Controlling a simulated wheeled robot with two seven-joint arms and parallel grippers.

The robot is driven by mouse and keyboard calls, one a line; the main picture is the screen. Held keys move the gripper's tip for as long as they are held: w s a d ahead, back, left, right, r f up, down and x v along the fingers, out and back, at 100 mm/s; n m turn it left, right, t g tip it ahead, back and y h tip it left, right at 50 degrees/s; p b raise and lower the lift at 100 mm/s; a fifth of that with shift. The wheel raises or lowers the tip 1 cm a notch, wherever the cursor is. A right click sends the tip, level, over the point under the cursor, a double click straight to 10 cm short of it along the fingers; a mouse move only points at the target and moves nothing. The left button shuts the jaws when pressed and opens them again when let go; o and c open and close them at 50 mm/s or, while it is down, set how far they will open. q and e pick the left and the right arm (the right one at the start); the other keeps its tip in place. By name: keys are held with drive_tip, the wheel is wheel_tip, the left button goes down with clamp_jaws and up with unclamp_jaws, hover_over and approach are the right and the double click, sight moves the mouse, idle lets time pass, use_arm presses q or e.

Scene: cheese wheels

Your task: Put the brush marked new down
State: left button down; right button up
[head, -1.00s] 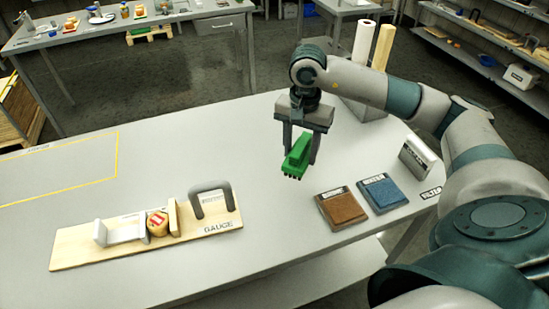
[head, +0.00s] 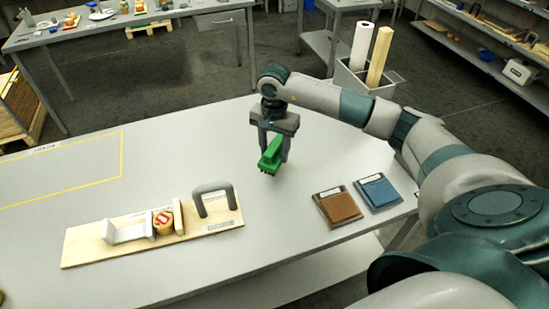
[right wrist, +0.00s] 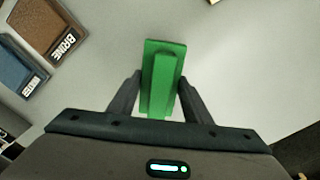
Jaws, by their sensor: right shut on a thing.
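The green brush (head: 270,155) is between the fingers of my right gripper (head: 274,157), bristles down, over the middle of the table (head: 190,150). I cannot tell whether the bristles touch the table. In the right wrist view the brush (right wrist: 163,65) lies lengthwise between the two fingertips (right wrist: 161,82), which are shut on it. No mark reading new is legible on it. My left gripper is not in view.
A brown brine pad (head: 338,207) and a blue pad (head: 378,192) lie right of the brush. A wooden gauge board (head: 85,245) with a cheese wheel (head: 163,222) lies front left. A yellow outline (head: 122,155) marks the left area. The table around the brush is clear.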

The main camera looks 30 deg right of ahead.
sight(274, 159)
wheel_tip(274, 159, down, 2)
drive_tip(key=shift+f+p, duration=0.25)
drive_tip(key=shift+p, duration=0.75)
drive_tip(key=shift+f, duration=0.6)
drive_tip(key=shift+f, duration=0.15)
drive_tip(key=o, duration=1.2)
drive_tip(key=shift+r, duration=0.2)
